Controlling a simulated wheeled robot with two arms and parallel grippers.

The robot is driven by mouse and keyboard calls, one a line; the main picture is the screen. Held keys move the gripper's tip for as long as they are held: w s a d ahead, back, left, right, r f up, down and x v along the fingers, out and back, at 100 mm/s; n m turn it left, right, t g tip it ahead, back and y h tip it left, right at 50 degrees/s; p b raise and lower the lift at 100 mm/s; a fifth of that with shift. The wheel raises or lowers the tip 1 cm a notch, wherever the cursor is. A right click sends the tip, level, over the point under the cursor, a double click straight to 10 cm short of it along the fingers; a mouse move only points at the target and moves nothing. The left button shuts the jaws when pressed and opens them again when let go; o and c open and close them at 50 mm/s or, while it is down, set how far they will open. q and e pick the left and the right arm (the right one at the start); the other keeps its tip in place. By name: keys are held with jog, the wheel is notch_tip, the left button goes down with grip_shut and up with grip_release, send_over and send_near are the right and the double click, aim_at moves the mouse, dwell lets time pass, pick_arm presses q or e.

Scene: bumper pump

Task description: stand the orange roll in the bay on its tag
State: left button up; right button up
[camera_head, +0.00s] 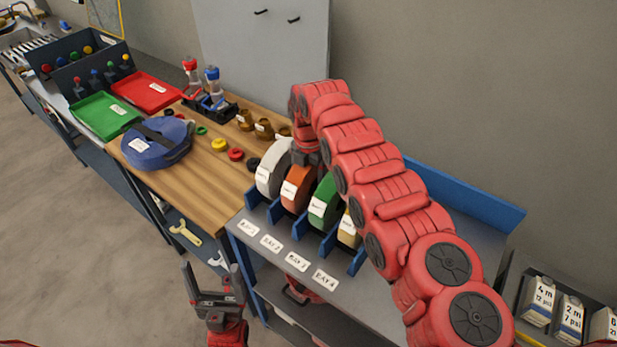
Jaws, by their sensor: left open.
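The orange roll (297,188) stands upright in the blue rack, in the second slot from the left, between a white roll (272,170) and a green roll (325,201). It carries a white tag whose print is too small to read. My right arm reaches over from the right, and its wrist end (308,152) is at the top of the orange roll. Its fingers are hidden, so I cannot tell whether they grip the roll. My left gripper (212,280) is open and empty, low in front of the bench.
A yellowish roll (348,230) stands in the fourth slot, partly behind my arm. Bay labels (271,243) line the grey shelf front. A wooden bench (205,185) at left holds a blue round case (158,150) and small rings. Boxes (540,295) stand at the lower right.

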notch_tip(320, 180, up, 4)
jog(key=b, duration=0.3)
jog(key=shift+r, duration=0.15)
notch_tip(320, 180, up, 4)
jog(key=shift+a+f, duration=0.1)
jog(key=shift+f, duration=0.1)
notch_tip(320, 180, up, 3)
jog(key=p, duration=0.3)
jog(key=shift+r, duration=0.2)
jog(key=shift+r+p, duration=0.45)
jog(key=shift+p, duration=0.25)
